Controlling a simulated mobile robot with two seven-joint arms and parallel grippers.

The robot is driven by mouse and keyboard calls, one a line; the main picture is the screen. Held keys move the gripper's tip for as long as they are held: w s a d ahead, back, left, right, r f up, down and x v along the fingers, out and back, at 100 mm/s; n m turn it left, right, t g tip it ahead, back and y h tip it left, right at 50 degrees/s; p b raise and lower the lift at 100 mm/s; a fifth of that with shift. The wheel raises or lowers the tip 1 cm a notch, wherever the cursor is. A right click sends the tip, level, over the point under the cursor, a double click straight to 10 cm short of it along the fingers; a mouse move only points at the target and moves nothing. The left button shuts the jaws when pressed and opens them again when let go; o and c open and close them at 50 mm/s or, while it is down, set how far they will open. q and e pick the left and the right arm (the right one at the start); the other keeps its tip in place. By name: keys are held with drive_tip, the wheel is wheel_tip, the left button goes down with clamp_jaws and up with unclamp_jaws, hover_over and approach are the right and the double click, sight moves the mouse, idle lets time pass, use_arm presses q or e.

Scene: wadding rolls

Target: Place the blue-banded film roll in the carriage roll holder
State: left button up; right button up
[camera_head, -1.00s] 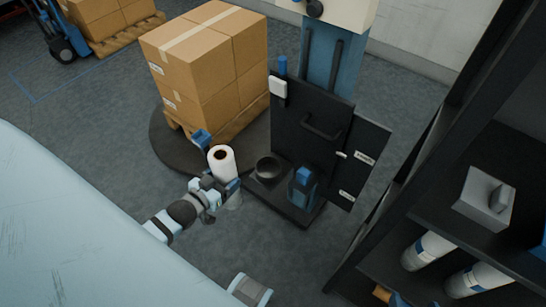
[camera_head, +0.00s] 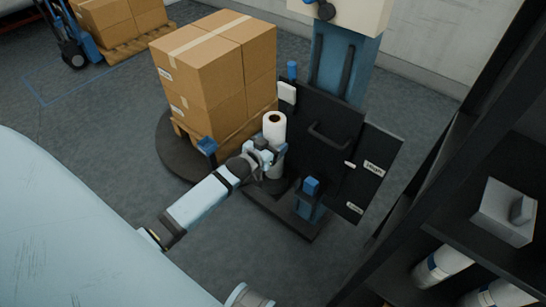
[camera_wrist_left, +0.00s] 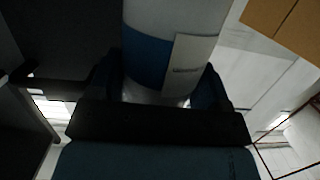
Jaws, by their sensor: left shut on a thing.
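The blue-banded film roll (camera_head: 274,128) is upright in my left gripper (camera_head: 268,152), its white top and dark core hole facing up in the head view. In the left wrist view the roll (camera_wrist_left: 150,58), with its blue band and a pale label, stands between the fingers of the left gripper (camera_wrist_left: 157,92), which is shut on it. The roll is in front of the black carriage (camera_head: 325,118), over the left part of its base. The carriage's round roll holder is hidden behind my gripper and the roll, so I cannot tell whether they touch. My right gripper is out of view.
Stacked cartons (camera_head: 213,75) on a pallet stand close left of the roll, on a dark round platform (camera_head: 172,150). A blue-topped post (camera_head: 309,192) rises from the carriage base. A dark shelf (camera_head: 460,205) at right holds more rolls (camera_head: 440,264) and a grey box (camera_head: 505,210).

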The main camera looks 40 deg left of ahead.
use_arm(q)
wheel_tip(320, 180, down, 6)
drive_tip(key=shift+f+b, duration=0.25)
drive_tip(key=shift+b, duration=0.75)
drive_tip(key=shift+w+f, duration=0.1)
drive_tip(key=shift+f, duration=0.2)
drive_tip(key=shift+r, duration=0.1)
drive_tip(key=o, duration=1.4)
drive_tip(key=shift+f, duration=0.2)
drive_tip(key=shift+c, duration=0.2)
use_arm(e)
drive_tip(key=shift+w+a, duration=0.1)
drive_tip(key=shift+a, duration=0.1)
